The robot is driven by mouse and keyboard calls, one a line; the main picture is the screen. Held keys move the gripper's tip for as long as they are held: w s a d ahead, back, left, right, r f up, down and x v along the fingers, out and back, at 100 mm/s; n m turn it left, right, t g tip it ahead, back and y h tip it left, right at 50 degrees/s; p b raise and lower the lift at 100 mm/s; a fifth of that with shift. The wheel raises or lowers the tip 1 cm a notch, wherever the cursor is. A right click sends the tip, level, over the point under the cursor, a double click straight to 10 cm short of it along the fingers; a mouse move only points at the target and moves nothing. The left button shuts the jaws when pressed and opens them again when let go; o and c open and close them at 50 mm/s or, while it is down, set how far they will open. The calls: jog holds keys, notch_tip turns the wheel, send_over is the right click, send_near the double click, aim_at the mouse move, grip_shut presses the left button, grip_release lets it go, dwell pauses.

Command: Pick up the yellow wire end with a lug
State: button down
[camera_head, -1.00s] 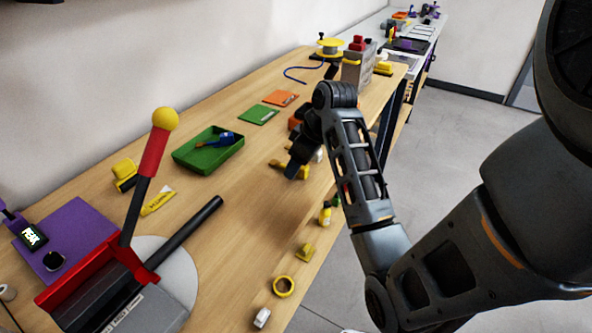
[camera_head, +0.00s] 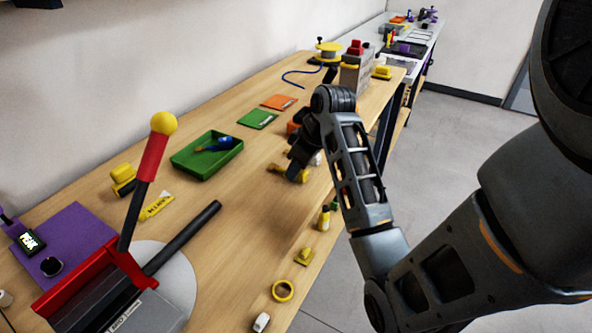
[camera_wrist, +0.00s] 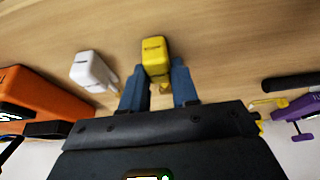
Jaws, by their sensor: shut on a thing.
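A yellow piece with dark lettering (camera_wrist: 155,60) shows between the fingertips in the wrist view, over the wooden bench. I cannot make out a lug or a wire on it. My gripper (camera_wrist: 160,92) has its two blue-grey fingers on either side of this piece and is shut on it. In the head view my gripper (camera_head: 294,174) points down low at the bench's right edge. Yellow bits (camera_head: 276,169) show beside it there, and its fingertips are mostly hidden by the dark gripper body.
A white block (camera_wrist: 92,72) and an orange box (camera_wrist: 40,97) stand left of the fingers. The head view shows a green tray (camera_head: 185,165), a red-handled press (camera_head: 152,160), a yellow tape ring (camera_head: 283,291) and a yellow spool (camera_head: 328,47). Bench between tray and gripper is bare.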

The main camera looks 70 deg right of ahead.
jog(key=shift+r, duration=0.45)
jog(key=r, duration=0.3)
jog(key=shift+s+d+r, duration=0.25)
jog(key=shift+d+r, duration=0.1)
jog(key=shift+r, duration=0.05)
jog(key=s+d+r+p, duration=0.3)
jog(key=s+d+r, duration=0.3)
jog(key=s+d, duration=0.1)
jog(key=shift+s+d+p, duration=0.3)
jog(key=shift+s, duration=0.05)
jog(key=shift+r, duration=0.1)
jog(key=c, duration=1.4)
grip_release()
grip_shut()
